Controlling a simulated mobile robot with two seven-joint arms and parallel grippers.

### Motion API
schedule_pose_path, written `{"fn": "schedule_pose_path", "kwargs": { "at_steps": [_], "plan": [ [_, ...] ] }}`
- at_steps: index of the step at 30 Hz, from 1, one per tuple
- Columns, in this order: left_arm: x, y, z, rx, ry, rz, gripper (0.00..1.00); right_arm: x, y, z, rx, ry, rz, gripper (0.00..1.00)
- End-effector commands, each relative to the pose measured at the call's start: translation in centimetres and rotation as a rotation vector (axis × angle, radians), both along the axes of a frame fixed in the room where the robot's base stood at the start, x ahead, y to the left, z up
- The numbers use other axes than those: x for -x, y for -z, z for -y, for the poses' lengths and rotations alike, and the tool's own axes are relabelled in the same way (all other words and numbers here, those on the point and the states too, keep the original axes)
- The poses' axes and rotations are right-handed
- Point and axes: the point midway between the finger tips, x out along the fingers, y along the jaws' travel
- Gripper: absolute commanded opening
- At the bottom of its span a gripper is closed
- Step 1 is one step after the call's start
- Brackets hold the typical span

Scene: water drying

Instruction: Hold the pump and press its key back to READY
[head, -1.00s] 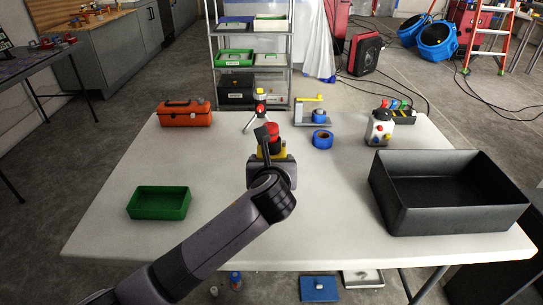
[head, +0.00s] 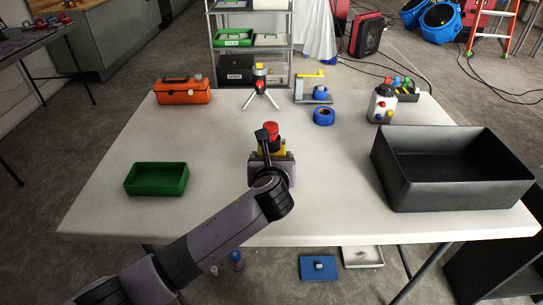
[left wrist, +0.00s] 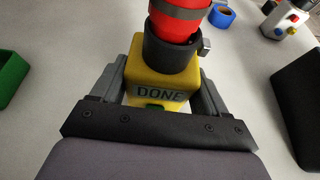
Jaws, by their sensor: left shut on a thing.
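The pump has a yellow body (left wrist: 160,80) with a label reading DONE (left wrist: 160,93), a dark collar (left wrist: 168,52) and a red top (left wrist: 180,18). A small grey piece (left wrist: 205,47) juts from the collar's right side. A green patch shows under the label, partly hidden by the gripper. My left gripper (head: 271,155) is shut on the yellow body, one finger on each side. In the head view the red top (head: 271,130) shows above the gripper. I cannot tell whether the pump's underside touches the table.
The white table (head: 330,200) has free room around the pump. A green tray (head: 157,190) stands left and a large black bin (head: 450,190) right. Behind are an orange toolbox (head: 182,96), a small tripod (head: 260,88), blue tape (head: 324,117) and a white button box (head: 381,106).

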Motion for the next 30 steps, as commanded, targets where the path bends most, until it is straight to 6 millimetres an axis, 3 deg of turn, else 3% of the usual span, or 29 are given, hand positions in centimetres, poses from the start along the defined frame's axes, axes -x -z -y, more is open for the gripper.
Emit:
{"fn": "schedule_pose_path", "kwargs": {
  "at_steps": [30],
  "plan": [
    [-0.02,0.67,0.01,0.0,0.0,0.002,0.39,-0.02,0.23,0.01,0.0,0.0,0.0,0.43]
  ]
}}
